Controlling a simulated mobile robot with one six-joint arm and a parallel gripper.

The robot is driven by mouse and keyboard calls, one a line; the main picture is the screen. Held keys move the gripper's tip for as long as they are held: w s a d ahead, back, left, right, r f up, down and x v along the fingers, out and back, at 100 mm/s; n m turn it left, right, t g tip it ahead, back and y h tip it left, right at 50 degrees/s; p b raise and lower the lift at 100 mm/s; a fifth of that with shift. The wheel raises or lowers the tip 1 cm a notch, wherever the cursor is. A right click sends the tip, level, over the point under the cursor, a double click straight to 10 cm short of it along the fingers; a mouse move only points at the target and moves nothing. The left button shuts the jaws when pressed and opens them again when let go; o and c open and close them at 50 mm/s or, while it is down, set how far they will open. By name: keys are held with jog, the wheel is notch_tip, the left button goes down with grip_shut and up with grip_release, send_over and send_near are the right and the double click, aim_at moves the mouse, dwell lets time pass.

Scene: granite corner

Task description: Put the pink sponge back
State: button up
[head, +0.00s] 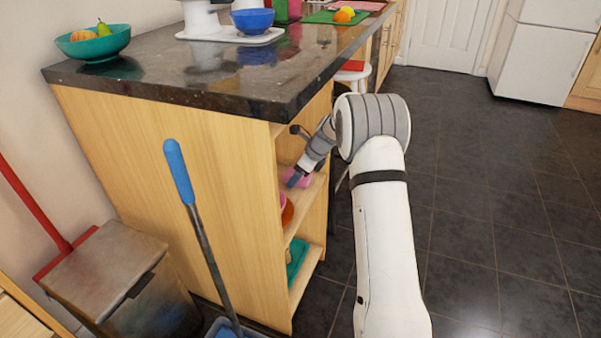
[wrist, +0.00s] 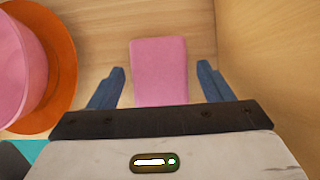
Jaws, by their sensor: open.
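The pink sponge (wrist: 158,72) lies on a wooden shelf inside the counter's end unit, against the back corner area. In the wrist view it sits between the two blue fingers of my gripper (wrist: 160,85), with a gap on each side. My gripper is open. In the head view my gripper (head: 293,179) reaches into the upper open shelf, and part of the pink sponge (head: 301,178) shows beside it.
A pink cup or bowl (wrist: 22,70) and an orange dish (wrist: 62,75) stand left of the sponge. The cabinet wall is close on the right. A lower shelf holds a green item (head: 296,258). A blue-handled mop (head: 180,172) leans in front of the cabinet.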

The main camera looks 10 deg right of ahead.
jog(key=p+v, duration=0.4)
jog(key=v, duration=0.8)
jog(key=shift+p, duration=0.3)
